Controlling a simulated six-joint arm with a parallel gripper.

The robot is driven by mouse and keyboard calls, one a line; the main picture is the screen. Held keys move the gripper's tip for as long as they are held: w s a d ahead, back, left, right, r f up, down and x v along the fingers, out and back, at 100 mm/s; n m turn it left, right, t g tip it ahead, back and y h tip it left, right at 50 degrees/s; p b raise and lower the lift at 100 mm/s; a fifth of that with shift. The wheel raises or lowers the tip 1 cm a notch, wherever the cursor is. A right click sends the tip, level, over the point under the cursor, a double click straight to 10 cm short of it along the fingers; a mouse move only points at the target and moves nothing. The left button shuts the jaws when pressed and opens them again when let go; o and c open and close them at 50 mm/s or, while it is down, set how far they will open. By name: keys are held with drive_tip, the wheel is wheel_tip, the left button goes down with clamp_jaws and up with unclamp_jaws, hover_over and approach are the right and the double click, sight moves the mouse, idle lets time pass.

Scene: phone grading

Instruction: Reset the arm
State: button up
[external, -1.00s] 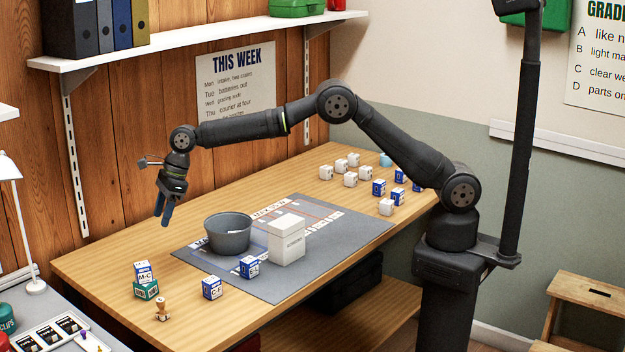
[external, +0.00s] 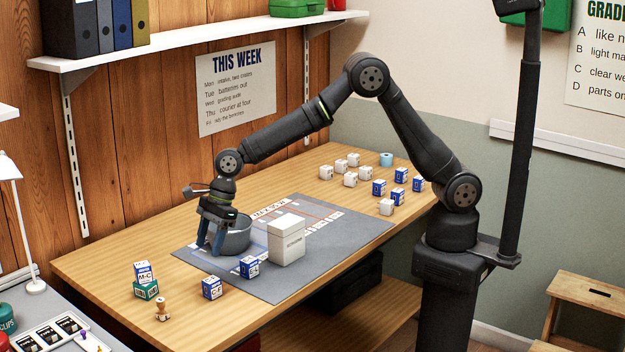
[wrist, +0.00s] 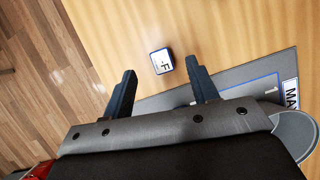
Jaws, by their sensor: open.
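My gripper (external: 219,240) points down beside the round grey bin (external: 237,238), in front of its left part in the external view. Its blue-grey fingers are apart with nothing between them. In the wrist view my gripper (wrist: 160,88) is also open and empty. Beyond the fingers a small blue and white box marked F (wrist: 162,61) lies on the wooden table. The edge of the bin (wrist: 297,133) shows at the right of the wrist view.
A white box (external: 286,240) stands on the grey mat (external: 330,243), right of the bin. Small blue boxes (external: 250,266) (external: 212,287) stand near the front edge. Several small boxes (external: 350,179) stand at the back right.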

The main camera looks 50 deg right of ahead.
drive_tip(key=s+a+f, duration=0.2)
drive_tip(key=s+f, duration=0.1)
drive_tip(key=s, duration=0.2)
drive_tip(key=shift+a+f, duration=0.15)
drive_tip(key=shift+a, duration=0.25)
